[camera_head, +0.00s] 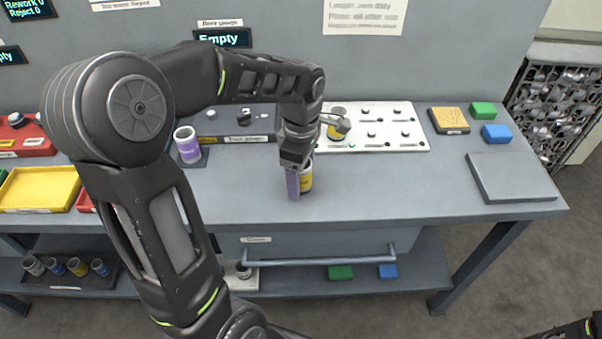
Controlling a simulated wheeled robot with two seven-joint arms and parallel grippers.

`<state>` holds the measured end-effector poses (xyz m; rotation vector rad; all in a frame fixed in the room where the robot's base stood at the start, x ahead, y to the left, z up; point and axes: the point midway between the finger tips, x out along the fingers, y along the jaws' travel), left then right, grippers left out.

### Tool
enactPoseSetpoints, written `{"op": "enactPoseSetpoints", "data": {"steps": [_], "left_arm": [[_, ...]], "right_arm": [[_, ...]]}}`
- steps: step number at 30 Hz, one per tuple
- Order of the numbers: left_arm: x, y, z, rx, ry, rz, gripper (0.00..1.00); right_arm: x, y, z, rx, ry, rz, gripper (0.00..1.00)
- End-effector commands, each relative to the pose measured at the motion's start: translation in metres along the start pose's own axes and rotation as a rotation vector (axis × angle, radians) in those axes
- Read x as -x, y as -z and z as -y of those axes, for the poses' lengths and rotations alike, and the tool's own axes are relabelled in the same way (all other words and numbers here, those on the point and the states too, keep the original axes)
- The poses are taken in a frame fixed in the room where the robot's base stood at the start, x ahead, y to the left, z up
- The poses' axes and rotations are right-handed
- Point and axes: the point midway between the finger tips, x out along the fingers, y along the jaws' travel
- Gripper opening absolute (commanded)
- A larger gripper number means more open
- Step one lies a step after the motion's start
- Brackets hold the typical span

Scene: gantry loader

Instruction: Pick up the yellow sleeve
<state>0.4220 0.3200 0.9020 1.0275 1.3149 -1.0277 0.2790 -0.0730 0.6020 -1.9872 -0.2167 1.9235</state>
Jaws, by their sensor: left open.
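The yellow sleeve (306,181) stands upright on the grey bench, near the middle of its front part. It has a yellow band with dark marks. My left gripper (300,181) points down at it and is open. One finger with a purplish pad is in front of the sleeve's left side and hides part of it. I cannot tell whether the fingers touch it. Another yellow-banded cylinder (334,131) sits on the white panel behind, partly covered by a grey part.
A white-and-purple sleeve (187,146) stands to the left. The white panel (410,142) with knobs is behind. A yellow tray (38,189) and red tray lie at far left. A grey plate (511,178) and green and blue blocks are at right. The bench front right of the gripper is clear.

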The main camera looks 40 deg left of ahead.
Motion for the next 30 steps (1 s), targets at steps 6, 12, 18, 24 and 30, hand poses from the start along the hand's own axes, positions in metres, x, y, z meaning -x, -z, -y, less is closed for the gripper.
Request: {"op": "enactPoseSetpoints", "data": {"steps": [6, 12, 18, 24, 30], "left_arm": [[0.0003, -0.0001, -0.0001, 0.0, 0.0, 0.0, 0.7], [0.0004, -0.0001, -0.0001, 0.0, 0.0, 0.0, 0.57], [0.0004, -0.0001, 0.0, 0.0, 0.0, 0.0, 0.4], [0.0003, -0.0001, 0.0, 0.0, 0.0, 0.0, 0.24], [0.0003, -0.0001, 0.0, 0.0, 0.0, 0.0, 0.08]], "right_arm": [[0.0, 0.0, 0.0, 0.0, 0.0, 0.0, 0.36], [0.0, 0.0, 0.0, 0.0, 0.0, 0.0, 0.36], [0.0, 0.0, 0.0, 0.0, 0.0, 0.0, 0.36], [0.0, 0.0, 0.0, 0.0, 0.0, 0.0, 0.36], [0.0, 0.0, 0.0, 0.0, 0.0, 0.0, 0.36]]}}
